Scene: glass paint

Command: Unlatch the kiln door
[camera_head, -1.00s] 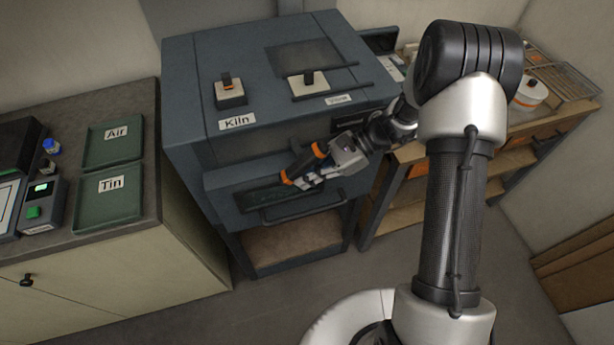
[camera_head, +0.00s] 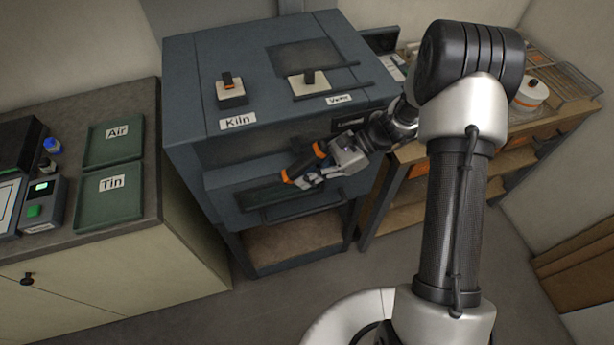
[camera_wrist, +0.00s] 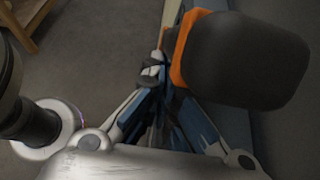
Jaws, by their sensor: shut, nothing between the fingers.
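The kiln (camera_head: 190,130) is a dark blue-grey box labelled "Kiln". Its front door (camera_head: 236,200) sits flush with the front and has a dark window and a bar handle (camera_head: 305,207) low down. A black grip with orange ends, which looks like the latch (camera_head: 304,163), stands slanted before the door. My gripper (camera_head: 299,182) is shut and empty, close beside it on the right. In the wrist view, the latch (camera_wrist: 250,60) is large at the right, and my shut fingertips (camera_wrist: 152,70) are left of its orange band. I cannot tell whether they touch.
Two switches, one by the "Kiln" label (camera_head: 231,90) and one by the "Vent" label (camera_head: 308,82), are on the kiln top. A counter at left holds green trays labelled Air (camera_head: 113,140) and Tin (camera_head: 106,195). A wooden bench (camera_head: 520,130) stands right. Open floor lies in front.

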